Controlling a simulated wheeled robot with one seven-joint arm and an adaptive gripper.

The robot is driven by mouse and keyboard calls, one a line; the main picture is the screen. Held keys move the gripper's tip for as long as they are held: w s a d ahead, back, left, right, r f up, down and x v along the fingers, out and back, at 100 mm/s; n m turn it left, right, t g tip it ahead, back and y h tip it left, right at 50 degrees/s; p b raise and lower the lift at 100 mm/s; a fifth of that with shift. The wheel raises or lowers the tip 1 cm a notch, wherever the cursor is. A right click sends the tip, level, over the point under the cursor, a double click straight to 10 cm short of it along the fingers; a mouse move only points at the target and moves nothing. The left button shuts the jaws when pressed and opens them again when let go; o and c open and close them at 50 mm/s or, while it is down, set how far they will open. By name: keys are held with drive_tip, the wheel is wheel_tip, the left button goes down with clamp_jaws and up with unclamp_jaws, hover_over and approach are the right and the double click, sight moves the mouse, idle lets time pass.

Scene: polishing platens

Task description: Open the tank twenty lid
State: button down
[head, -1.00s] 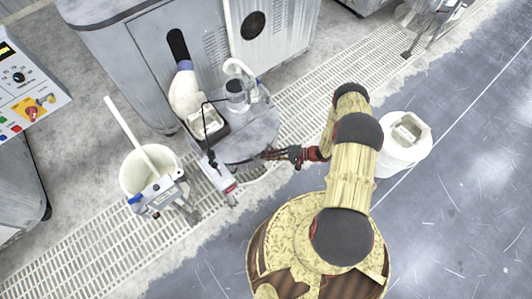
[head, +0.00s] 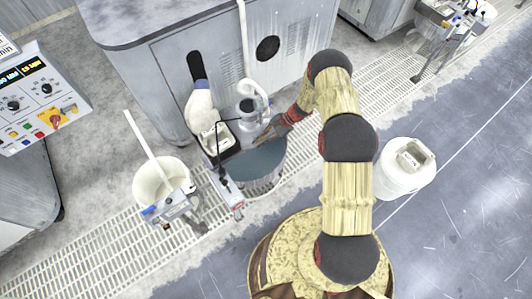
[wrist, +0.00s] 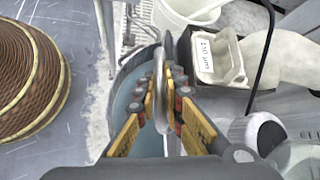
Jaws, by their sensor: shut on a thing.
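The round tank (head: 258,165) stands against the grey cabinet. Its top is uncovered over much of its area, and blue-green liquid shows inside; it also shows in the wrist view (wrist: 122,95). My gripper (head: 262,137) is over the tank's back part. In the wrist view my gripper (wrist: 163,75) is shut on a thin, rounded grey metal piece (wrist: 160,90), seen almost edge-on between the yellow fingers. It appears to belong to the raised lid. The lid's face and hinge cannot be made out.
A white bucket (head: 160,182) is at left. A lidded white drum (head: 404,170) stands right on open floor.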

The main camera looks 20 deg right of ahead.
drive_tip(key=w+a+r+b, duration=0.2)
drive_tip(key=w+b, duration=0.1)
drive_tip(key=w, duration=0.4)
drive_tip(key=shift+w+a+r+g, duration=0.2)
drive_tip(key=shift+w+a+g, duration=0.05)
drive_tip(key=shift+w+g, duration=0.15)
drive_tip(key=c, duration=2)
unclamp_jaws()
drive_tip(key=shift+o, duration=0.5)
drive_tip(key=s+v, duration=0.1)
drive_tip(key=v, duration=1)
drive_tip(key=shift+w+d+r, duration=0.3)
drive_tip(key=shift+w+r, duration=0.1)
drive_tip(key=shift+w, duration=0.05)
